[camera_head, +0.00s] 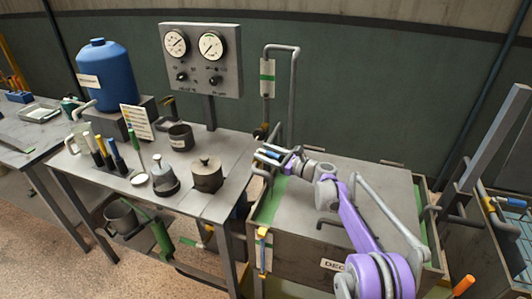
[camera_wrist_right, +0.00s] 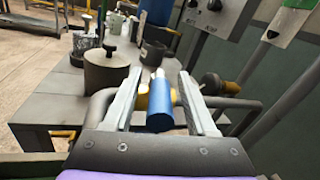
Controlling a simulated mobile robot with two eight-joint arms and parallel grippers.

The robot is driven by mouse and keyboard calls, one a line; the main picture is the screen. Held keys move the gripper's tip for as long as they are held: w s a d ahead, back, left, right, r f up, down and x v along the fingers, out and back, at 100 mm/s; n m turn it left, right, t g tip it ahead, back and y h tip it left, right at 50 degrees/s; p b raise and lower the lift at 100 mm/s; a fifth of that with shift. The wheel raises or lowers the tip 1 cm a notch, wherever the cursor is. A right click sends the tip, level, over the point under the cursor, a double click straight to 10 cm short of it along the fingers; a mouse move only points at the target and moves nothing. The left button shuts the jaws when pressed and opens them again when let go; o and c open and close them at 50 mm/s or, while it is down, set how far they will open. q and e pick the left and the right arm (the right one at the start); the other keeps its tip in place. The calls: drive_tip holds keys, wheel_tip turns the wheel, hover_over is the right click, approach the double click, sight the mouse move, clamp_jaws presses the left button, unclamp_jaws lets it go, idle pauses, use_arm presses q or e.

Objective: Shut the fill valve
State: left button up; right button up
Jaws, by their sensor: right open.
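A valve's blue handle (camera_wrist_right: 160,107), with a pale tip and a yellow body (camera_wrist_right: 143,95) behind it, shows in the right wrist view on a grey pipe. My right gripper (camera_wrist_right: 158,74) is open, with its two fingers on either side of the blue handle; I cannot tell whether they touch it. In the head view my right gripper (camera_head: 266,153) is at the pipe beside the table's right edge, and it partly hides the valve. No label on this valve is readable. My left gripper is not in view.
A grey tank (camera_head: 348,180) stands under my right arm. The metal table (camera_head: 215,150) holds a blue bottle (camera_head: 103,75), a brown lidded pot (camera_head: 207,175) and tools. A gauge panel (camera_head: 202,62) stands behind. Another blue-handled valve (camera_head: 510,202) is at the far right.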

clamp_jaws()
drive_tip(key=shift+d, duration=0.1)
idle(1.2)
